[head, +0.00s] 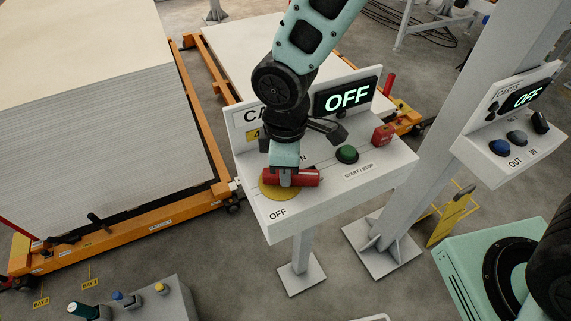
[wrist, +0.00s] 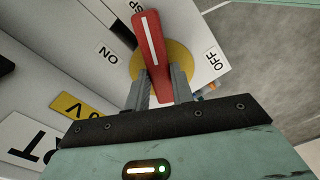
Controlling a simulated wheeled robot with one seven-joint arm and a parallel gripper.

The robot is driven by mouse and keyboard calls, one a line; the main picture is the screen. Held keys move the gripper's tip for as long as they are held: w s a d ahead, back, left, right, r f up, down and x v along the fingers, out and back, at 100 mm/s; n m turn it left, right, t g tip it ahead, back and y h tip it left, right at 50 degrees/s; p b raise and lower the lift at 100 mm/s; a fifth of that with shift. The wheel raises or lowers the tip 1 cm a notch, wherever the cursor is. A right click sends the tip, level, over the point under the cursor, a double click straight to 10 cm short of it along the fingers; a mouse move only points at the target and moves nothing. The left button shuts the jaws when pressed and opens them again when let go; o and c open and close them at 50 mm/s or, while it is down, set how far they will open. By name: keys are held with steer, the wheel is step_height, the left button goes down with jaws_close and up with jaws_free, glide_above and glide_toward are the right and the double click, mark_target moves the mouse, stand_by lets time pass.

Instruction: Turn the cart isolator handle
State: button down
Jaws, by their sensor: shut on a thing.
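The red isolator handle (head: 300,178) sits on a round yellow plate (head: 272,190) on the sloped white panel of a control stand (head: 325,205). The handle has a white stripe and also shows in the wrist view (wrist: 150,42). In the head view it lies roughly level across the picture. My gripper (head: 285,176) is over the handle, with its two fingers (wrist: 160,85) shut on either side of it. The panel has ON and OFF labels. The display (head: 346,95) on the stand reads OFF. My gripper hides part of the panel sign and the ON label.
A green button (head: 347,154) and a red block (head: 383,135) sit on the panel to the right. A grey post (head: 430,130) carries a second box (head: 510,135) with a display reading OFF. A sheet stack (head: 100,130) on an orange cart stands at left.

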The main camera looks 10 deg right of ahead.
steer(key=n, duration=0.2)
steer(key=n+p, duration=0.2)
steer(key=n, duration=0.1)
steer(key=shift+w+a+r+n, duration=0.1)
steer(key=shift+w+n, duration=0.2)
steer(key=shift+w, duration=0.05)
stand_by(0.4)
steer(key=c, duration=1.2)
jaws_free()
step_height(320, 180, up, 17)
steer(key=b, duration=0.1)
steer(key=shift+r, duration=0.15)
